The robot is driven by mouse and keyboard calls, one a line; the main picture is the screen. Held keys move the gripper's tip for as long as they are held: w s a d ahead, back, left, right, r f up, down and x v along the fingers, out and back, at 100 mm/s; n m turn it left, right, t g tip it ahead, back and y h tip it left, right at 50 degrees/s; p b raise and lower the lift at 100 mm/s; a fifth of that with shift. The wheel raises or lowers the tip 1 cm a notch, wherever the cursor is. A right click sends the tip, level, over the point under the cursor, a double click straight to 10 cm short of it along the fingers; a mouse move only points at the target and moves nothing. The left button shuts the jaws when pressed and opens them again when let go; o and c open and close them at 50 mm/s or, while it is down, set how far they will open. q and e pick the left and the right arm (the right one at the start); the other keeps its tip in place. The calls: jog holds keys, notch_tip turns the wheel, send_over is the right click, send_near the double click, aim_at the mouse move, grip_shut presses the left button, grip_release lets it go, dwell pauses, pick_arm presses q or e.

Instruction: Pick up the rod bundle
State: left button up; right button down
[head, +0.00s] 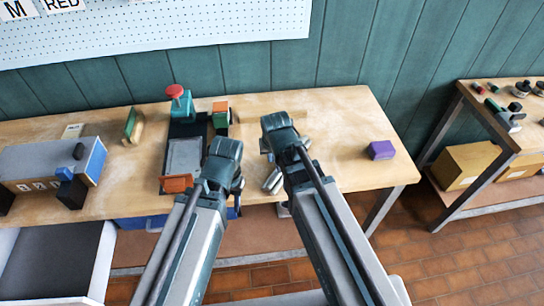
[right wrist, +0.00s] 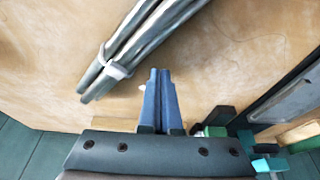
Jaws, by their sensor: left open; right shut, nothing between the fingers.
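The rod bundle is several grey rods tied with a pale band. In the right wrist view the rod bundle (right wrist: 127,55) lies diagonally on the wooden table at the upper left. In the head view a short grey stretch of the bundle (head: 271,182) shows between my arms; the rest is hidden behind my right arm. My right gripper (head: 272,148) is shut and empty. In the right wrist view its blue fingers (right wrist: 159,82) are together, beside the bundle and apart from it in the picture. My left gripper (head: 222,172) is open, left of the bundle; its fingertips are mostly hidden.
A dark tray (head: 168,132) with a grey panel, a red-topped teal block (head: 178,100) and an orange block (head: 176,184) is left of my left gripper. A purple block (head: 381,150) sits at the right. A grey box (head: 40,165) stands far left. Table between bundle and purple block is clear.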

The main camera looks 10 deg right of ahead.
dwell(0.4)
jog(key=p+v, duration=1.3)
jog(key=v, duration=0.1)
jog(key=shift+f, duration=0.1)
